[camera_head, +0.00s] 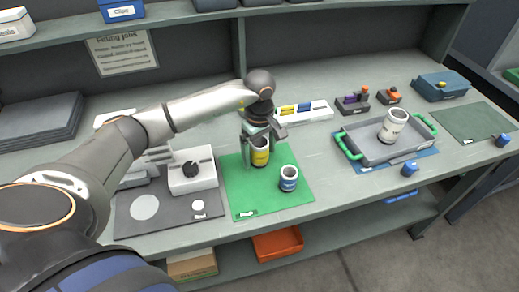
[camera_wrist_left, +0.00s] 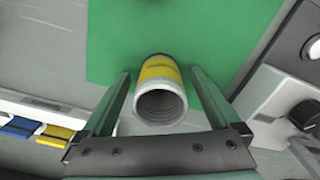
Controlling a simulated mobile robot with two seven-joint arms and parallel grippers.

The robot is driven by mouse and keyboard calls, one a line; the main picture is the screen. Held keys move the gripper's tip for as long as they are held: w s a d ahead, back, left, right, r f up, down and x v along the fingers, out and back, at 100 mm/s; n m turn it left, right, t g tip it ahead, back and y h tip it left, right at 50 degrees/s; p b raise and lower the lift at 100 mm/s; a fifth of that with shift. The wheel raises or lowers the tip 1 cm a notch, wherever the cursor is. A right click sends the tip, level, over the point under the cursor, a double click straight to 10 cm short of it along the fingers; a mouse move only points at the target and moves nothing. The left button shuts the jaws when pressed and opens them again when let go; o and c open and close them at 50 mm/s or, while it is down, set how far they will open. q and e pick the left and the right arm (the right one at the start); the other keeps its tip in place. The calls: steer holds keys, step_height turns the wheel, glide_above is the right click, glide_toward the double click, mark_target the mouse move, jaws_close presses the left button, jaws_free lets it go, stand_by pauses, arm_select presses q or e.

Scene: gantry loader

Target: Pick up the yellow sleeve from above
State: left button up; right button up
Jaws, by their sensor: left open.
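The yellow sleeve (camera_head: 260,156) is a light cylinder with a yellow band, standing upright on the green mat (camera_head: 241,197). My left gripper (camera_head: 255,143) is over it, pointing down, with its fingers open. In the left wrist view the yellow sleeve (camera_wrist_left: 160,72) shows its open, hollow end between the two spread fingers of the left gripper (camera_wrist_left: 160,78). My right gripper is not in view.
A white fixture with a black knob (camera_head: 191,169) is left of the mat. A grey tray with green handles (camera_head: 366,153) holds another light sleeve (camera_head: 393,126). A shelf (camera_head: 180,20) runs along the back.

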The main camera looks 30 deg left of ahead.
arm_select(q)
steer(key=shift+f, duration=0.25)
jaws_close()
stand_by(0.6)
steer(key=shift+r, duration=0.1)
